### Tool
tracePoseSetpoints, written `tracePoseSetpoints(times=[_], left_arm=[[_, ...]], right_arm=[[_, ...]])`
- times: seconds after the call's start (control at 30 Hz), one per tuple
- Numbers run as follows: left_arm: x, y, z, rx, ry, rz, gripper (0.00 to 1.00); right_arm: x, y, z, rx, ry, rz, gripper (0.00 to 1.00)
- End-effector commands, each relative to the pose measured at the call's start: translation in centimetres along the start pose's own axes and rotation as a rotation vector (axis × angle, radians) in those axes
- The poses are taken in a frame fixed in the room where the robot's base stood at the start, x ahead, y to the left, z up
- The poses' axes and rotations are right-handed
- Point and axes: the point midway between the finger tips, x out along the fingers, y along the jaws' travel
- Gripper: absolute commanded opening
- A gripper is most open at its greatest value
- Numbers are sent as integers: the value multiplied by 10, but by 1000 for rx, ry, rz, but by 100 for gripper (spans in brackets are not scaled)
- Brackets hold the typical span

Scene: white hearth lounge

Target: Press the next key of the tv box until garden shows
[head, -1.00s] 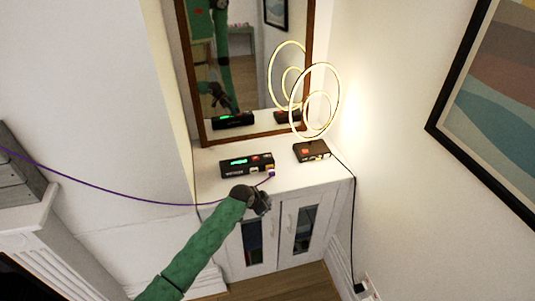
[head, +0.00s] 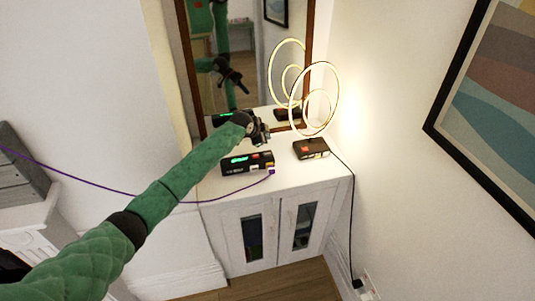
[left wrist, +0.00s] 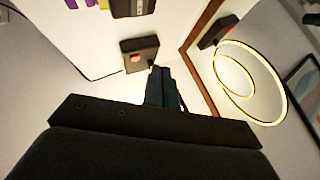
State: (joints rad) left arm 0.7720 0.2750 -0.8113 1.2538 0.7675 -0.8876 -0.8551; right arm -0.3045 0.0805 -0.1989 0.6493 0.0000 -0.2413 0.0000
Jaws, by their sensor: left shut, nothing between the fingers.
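The tv box (head: 236,168) is a black box with a lit green display and small keys on top. It sits on the white cabinet, and its green text is too small to read. My left gripper (head: 262,137) is shut and empty, above and behind the box's right part, apart from it as far as I can see. In the left wrist view the shut fingers (left wrist: 165,88) show, with a dark box, apparently the tv box (left wrist: 132,7), cut off at the top edge. My right gripper is not in view.
A glowing ring lamp (head: 338,97) stands on a dark base (head: 311,149) with a red key, right of the tv box. A purple cable (head: 110,188) runs to the cabinet (head: 315,182). A framed mirror (head: 262,60) stands behind.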

Motion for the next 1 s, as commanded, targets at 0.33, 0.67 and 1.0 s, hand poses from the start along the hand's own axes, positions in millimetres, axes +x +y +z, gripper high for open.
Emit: tracePoseSetpoints(times=[0.33,0.67,1.0], left_arm=[[-4,-16,-2,20,0,-9,0],[0,-13,0,19,0,-9,0],[27,6,20,19,-1,-8,0]], right_arm=[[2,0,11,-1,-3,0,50],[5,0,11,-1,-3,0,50],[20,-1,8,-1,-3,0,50]])
